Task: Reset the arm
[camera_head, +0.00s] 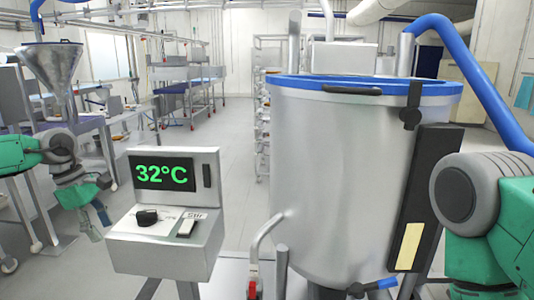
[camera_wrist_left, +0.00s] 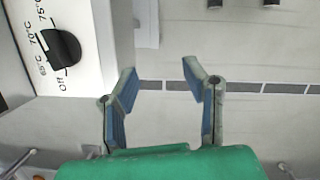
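My left arm comes in from the left in the head view, and its gripper (camera_head: 97,222) hangs fingers down, left of the control box (camera_head: 158,258). In the left wrist view my left gripper (camera_wrist_left: 160,85) is open, with nothing between its blue-padded fingers. The box's black knob (camera_head: 147,217) also shows in the left wrist view (camera_wrist_left: 60,47), its marker near 65°C to 70°C. The fingers are apart from the knob. My right arm shows at the right edge of the head view; its gripper is out of sight.
A large steel vat (camera_head: 325,180) with a blue rim stands right of the box. The box has a 32°C display (camera_head: 165,174) and a switch (camera_head: 187,227) labelled Stir. A steel funnel (camera_head: 52,65) stands at the left. Open floor (camera_head: 228,150) lies behind the box.

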